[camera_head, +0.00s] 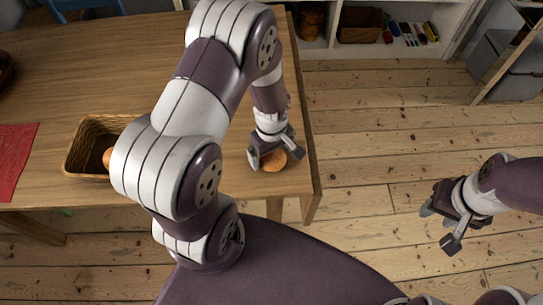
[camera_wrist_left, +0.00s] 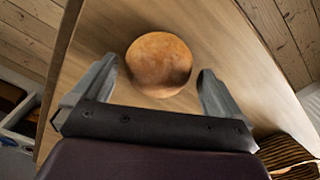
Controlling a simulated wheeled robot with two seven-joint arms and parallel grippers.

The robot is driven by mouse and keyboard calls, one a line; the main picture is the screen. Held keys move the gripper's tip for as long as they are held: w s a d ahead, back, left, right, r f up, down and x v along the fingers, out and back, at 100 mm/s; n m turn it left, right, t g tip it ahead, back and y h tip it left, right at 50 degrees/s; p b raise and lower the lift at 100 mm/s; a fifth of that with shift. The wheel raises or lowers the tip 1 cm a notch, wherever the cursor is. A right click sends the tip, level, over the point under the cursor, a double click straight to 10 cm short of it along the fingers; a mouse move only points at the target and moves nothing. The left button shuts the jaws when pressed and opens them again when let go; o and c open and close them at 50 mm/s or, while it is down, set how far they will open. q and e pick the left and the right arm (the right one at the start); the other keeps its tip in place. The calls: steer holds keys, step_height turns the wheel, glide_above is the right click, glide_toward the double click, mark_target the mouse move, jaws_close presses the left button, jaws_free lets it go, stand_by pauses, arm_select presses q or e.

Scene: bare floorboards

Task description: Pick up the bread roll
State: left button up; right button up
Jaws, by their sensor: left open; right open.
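A round brown bread roll (camera_head: 274,160) lies on the wooden table (camera_head: 110,45) near its right end. The wrist view shows the roll (camera_wrist_left: 159,63) in front of the open jaws, a little beyond the space between the fingertips. My left gripper (camera_head: 270,160) is over the roll in the head view, with fingers apart; in the wrist view the left gripper (camera_wrist_left: 157,80) holds nothing. The gripper partly hides the roll in the head view. My right gripper (camera_head: 436,228) is open and empty over the floor, to the right of the table.
A wicker basket (camera_head: 85,140) on the table holds a round orange-brown thing, partly hidden by my left arm. A red cloth (camera_head: 14,150) lies at the table's left. A white shelf unit (camera_head: 345,50) stands at the back. Bare floorboards (camera_head: 390,120) lie right of the table.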

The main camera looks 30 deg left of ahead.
arm_select(q)
steer(key=shift+w+f, duration=0.1)
steer(key=shift+f, duration=0.6)
steer(key=shift+c, duration=0.7)
steer(key=c, duration=0.7)
steer(key=shift+r, duration=0.15)
steer(key=shift+c, duration=0.2)
